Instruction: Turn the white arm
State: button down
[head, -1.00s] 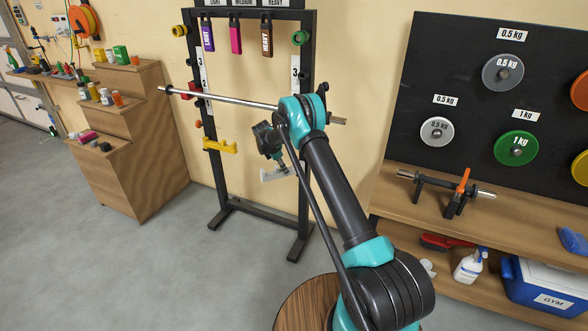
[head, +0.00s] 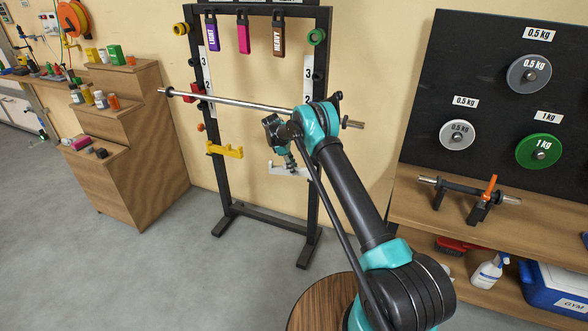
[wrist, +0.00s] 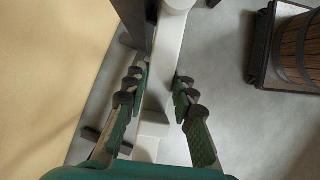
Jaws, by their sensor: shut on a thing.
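The white arm (head: 276,167) juts from the right upright of the squat rack, below the barbell. In the head view it lies roughly parallel to the yellow arm (head: 226,151) on the left upright. My gripper (head: 290,168) reaches it from above and is shut on it. In the wrist view the white arm (wrist: 160,95) runs between the two green-padded fingers of my gripper (wrist: 160,76). My wrist covers part of the white arm in the head view.
The barbell (head: 235,103) lies across the black rack (head: 313,190) just above my wrist. A wooden stepped shelf (head: 130,165) stands left, a plate board and bench (head: 420,207) right. A round wooden barrel top (head: 325,302) is near my base. Floor before the rack is clear.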

dwell(0.3)
jog(key=c, duration=1.2)
grip_release()
